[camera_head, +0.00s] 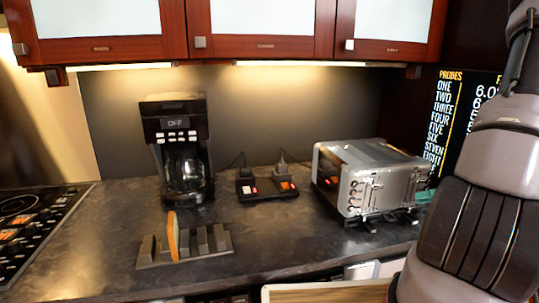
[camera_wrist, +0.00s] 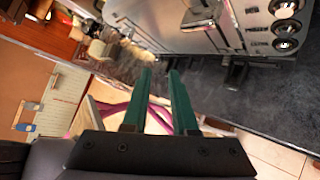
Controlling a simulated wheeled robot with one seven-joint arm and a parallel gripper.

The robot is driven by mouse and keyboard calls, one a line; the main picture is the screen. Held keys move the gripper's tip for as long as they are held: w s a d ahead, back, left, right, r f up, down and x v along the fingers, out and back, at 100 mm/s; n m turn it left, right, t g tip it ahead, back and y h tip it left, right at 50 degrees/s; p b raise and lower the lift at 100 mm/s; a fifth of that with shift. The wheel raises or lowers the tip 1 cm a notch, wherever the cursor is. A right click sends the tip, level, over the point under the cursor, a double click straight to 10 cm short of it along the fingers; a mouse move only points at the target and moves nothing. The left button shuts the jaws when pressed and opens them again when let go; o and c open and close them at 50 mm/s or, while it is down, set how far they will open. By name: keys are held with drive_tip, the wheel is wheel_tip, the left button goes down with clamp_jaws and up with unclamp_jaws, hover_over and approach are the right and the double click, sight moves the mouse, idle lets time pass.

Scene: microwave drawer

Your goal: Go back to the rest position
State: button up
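My gripper (camera_wrist: 160,71) shows in the wrist view as two green fingers standing apart. Nothing is held between them. It is near the front edge of the dark counter, close to the silver toaster (camera_wrist: 245,22), and no contact with it is visible. The toaster (camera_head: 375,180) stands upright on the counter (camera_head: 95,245) to the left of my arm.
A black coffee maker (camera_head: 180,150) stands at the back left. A grey rack (camera_head: 213,243) holds one upright slice (camera_head: 173,236). Cabinets (camera_head: 265,30) hang above. A cooktop (camera_head: 35,222) is at far left.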

drive_tip(key=s+a+r+n+h, duration=0.2)
drive_tip(key=a+r+n, duration=0.4)
drive_tip(key=r+n, duration=0.3)
drive_tip(key=s+a+r+n+t+h, duration=0.1)
drive_tip(key=s+a+r+n+h, duration=0.1)
drive_tip(key=a+r+n+h, duration=0.2)
drive_tip(key=s+a+r+n+h, duration=0.2)
drive_tip(key=a+r+n+h, duration=0.1)
drive_tip(key=a+r+n, duration=0.7)
wheel_tip(320, 180, up, 4)
drive_tip(key=n, duration=0.6)
drive_tip(key=shift+n+h, duration=0.3)
drive_tip(key=shift+h, duration=0.1)
